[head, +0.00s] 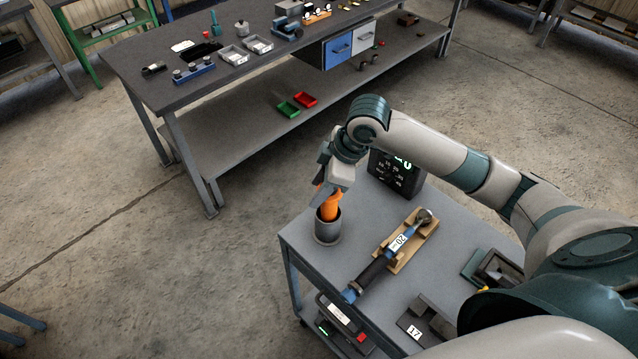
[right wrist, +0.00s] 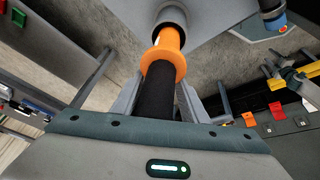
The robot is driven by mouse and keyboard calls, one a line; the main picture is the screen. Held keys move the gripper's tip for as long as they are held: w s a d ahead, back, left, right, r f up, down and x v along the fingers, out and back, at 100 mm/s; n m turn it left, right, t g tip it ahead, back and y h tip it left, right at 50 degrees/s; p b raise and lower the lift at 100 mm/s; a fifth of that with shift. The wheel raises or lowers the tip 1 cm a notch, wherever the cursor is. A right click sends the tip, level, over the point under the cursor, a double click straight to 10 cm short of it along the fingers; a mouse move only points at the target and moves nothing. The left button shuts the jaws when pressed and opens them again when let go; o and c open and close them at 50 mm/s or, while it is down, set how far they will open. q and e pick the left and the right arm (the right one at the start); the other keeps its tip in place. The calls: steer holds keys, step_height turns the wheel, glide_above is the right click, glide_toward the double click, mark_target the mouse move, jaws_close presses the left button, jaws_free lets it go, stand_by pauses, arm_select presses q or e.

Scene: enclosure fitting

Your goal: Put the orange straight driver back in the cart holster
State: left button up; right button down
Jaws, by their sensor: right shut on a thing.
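The orange straight driver (head: 331,208) is upright at the cart's far left corner, its lower end inside the grey cup-shaped holster (head: 327,231). In the right wrist view the driver (right wrist: 165,58) shows a black grip and an orange collar, with its orange front end at the mouth of the holster (right wrist: 169,17). My right gripper (head: 331,188) is above the holster, shut on the driver; its fingers (right wrist: 160,103) lie on both sides of the black grip. How deep the tip sits is hidden. My left gripper is not in view.
On the cart top (head: 335,268), a blue and black torque tool (head: 376,270) lies in a wooden cradle (head: 412,245). A dark display box (head: 396,175) stands behind. A grey block marked 17 (head: 412,328) is near the front. A workbench (head: 190,95) stands beyond open floor.

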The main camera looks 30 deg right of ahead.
steer(key=shift+f, duration=0.1)
stand_by(0.3)
steer(key=c, duration=1)
jaws_free()
steer(key=shift+f, duration=0.1)
steer(key=shift+b+v, duration=0.4)
steer(key=shift+v, duration=0.4)
steer(key=b+v, duration=0.3)
steer(key=v, duration=1.3)
steer(key=shift+a+b, duration=0.1)
steer(key=shift+b, duration=0.2)
steer(key=shift+s, duration=0.1)
